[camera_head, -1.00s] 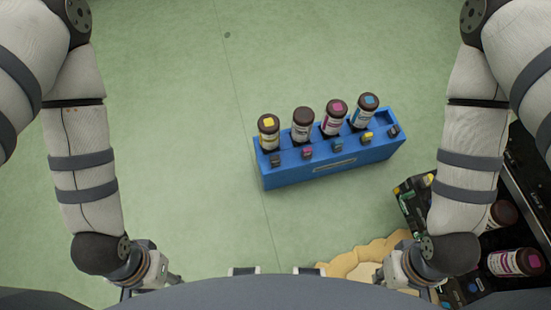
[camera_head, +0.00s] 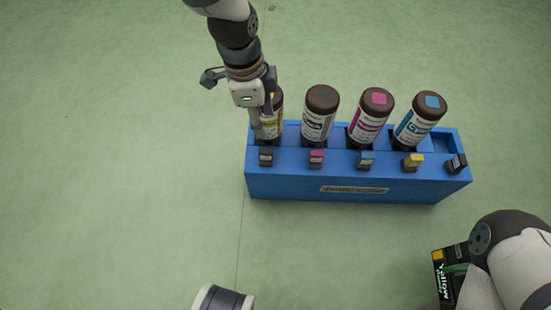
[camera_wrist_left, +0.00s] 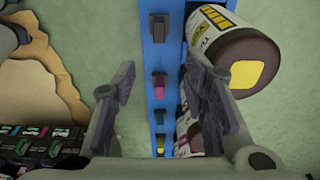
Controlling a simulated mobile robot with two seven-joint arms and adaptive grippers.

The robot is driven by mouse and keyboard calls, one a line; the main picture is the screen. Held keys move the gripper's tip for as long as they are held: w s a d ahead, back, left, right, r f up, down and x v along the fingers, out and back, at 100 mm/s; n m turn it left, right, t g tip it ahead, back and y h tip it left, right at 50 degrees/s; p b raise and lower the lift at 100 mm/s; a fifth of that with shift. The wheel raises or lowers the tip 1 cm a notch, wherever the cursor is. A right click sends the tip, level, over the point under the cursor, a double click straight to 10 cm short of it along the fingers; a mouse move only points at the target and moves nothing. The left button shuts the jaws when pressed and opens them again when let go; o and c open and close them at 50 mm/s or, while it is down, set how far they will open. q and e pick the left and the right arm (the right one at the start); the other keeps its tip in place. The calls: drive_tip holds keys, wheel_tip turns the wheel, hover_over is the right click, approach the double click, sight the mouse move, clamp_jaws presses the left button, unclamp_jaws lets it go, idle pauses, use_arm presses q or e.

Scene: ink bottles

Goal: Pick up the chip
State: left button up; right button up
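Several small chips stand in a row along the front of a blue rack (camera_head: 290,186): black (camera_head: 266,157), magenta (camera_head: 316,159), cyan (camera_head: 365,161), yellow (camera_head: 413,162) and another black (camera_head: 456,164). My left gripper (camera_head: 264,122) is over the rack's left end, beside the yellow-labelled bottle (camera_head: 277,101), and partly hides it. In the left wrist view its fingers (camera_wrist_left: 160,70) are spread wide with nothing between them held. The left black chip (camera_wrist_left: 159,28) and magenta chip (camera_wrist_left: 159,86) show upright in the gap. My right gripper is outside the view.
Bottles with brown caps stand tilted in the rack: grey (camera_head: 319,114), magenta (camera_head: 371,117) and cyan (camera_head: 419,118). A dark ink box (camera_head: 444,275) lies at lower right, beside my right arm. The green floor left of the rack is clear.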

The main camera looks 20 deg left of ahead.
use_arm(q)
drive_tip(key=b, duration=0.3)
hover_over(265, 150)
drive_tip(key=f, duration=0.7)
drive_tip(key=shift+s+a+f, duration=0.15)
drive_tip(key=shift+a+f, duration=0.1)
drive_tip(key=shift+a, duration=0.1)
drive_tip(key=f+b, duration=0.1)
drive_tip(key=f, duration=0.1)
drive_tip(key=f+b, duration=0.1)
drive_tip(key=f, duration=0.1)
drive_tip(key=d+f+b, duration=0.1)
drive_tip(key=f, duration=0.2)
drive_tip(key=shift+f, duration=0.1)
drive_tip(key=shift+r, duration=0.2)
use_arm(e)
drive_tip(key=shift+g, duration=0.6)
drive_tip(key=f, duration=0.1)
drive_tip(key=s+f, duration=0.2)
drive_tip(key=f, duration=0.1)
use_arm(q)
clamp_jaws()
